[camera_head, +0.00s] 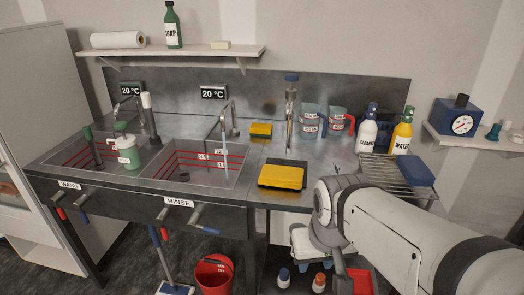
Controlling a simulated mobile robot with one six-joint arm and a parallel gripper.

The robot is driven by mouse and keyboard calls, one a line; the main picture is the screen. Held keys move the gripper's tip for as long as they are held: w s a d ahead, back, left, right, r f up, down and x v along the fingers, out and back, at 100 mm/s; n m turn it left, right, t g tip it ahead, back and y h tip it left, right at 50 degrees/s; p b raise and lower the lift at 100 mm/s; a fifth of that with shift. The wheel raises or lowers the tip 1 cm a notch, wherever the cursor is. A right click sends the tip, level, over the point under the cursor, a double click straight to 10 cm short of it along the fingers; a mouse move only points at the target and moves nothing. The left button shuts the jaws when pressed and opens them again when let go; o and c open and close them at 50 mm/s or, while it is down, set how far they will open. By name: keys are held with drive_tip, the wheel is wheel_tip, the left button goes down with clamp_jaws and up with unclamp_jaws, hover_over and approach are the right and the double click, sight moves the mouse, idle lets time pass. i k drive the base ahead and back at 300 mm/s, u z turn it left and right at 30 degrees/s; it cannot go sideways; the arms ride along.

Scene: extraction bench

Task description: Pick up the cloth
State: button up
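A flat yellow piece that looks like a folded cloth (282,176) lies on a dark tray (296,161) on the bench, right of the rinse sink. A blue flat block (415,170), which may be a cloth or a sponge, lies at the right end of the wire rack. I cannot tell for certain which one is the cloth. My arm reaches in from the lower right, with its bend just in front of the bench edge. My gripper does not show clearly.
Two sinks, wash (88,157) and rinse (205,178), fill the left of the bench. A red bucket (213,275) is on the floor.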

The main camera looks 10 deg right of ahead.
sight(285, 176)
drive_tip(key=i, duration=0.9)
drive_tip(key=u, duration=0.05)
